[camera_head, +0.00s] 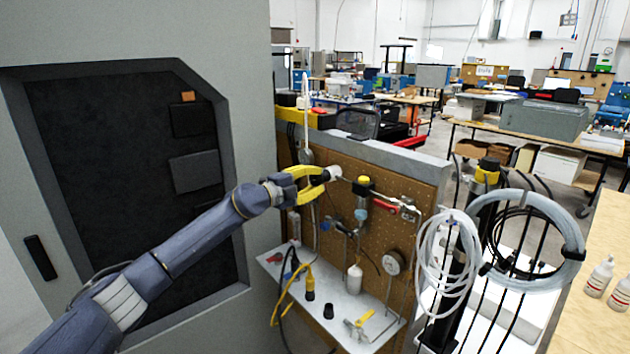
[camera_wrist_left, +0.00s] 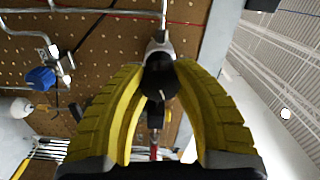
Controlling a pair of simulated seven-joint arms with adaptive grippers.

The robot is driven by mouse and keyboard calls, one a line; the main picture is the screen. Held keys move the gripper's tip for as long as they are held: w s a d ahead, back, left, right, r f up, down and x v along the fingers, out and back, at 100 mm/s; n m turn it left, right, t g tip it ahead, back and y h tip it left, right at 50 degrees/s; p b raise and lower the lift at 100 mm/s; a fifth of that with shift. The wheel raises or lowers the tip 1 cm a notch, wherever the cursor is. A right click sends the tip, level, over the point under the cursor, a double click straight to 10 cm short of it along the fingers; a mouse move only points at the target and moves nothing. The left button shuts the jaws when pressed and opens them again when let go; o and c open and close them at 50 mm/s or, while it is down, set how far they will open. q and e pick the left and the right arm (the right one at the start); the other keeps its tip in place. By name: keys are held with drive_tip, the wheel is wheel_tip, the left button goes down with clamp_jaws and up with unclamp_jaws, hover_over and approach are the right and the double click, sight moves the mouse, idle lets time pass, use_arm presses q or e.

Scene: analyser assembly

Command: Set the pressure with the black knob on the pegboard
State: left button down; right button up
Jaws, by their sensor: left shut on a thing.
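The black knob (camera_wrist_left: 160,80) sits on a pale metal fitting in front of the brown pegboard (camera_wrist_left: 108,48). It shows between the yellow fingers of my left gripper (camera_wrist_left: 160,72) in the left wrist view, with a small light mark on its face. My left gripper (camera_head: 326,175) is shut on the knob at the upper part of the pegboard (camera_head: 424,192) in the head view. My right gripper is not in view.
Pipes, a red-handled valve (camera_head: 385,205) and a round gauge (camera_head: 393,262) are on the pegboard. A shelf (camera_head: 270,259) below holds small parts. Coiled white tubing (camera_head: 447,262) hangs at the right. A large grey cabinet (camera_head: 242,110) stands at the left.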

use_arm(q)
drive_tip(key=m, duration=1.3)
drive_tip(key=shift+m, duration=0.4)
drive_tip(key=m, duration=1.2)
drive_tip(key=shift+m, duration=0.3)
drive_tip(key=c, duration=0.9)
unclamp_jaws()
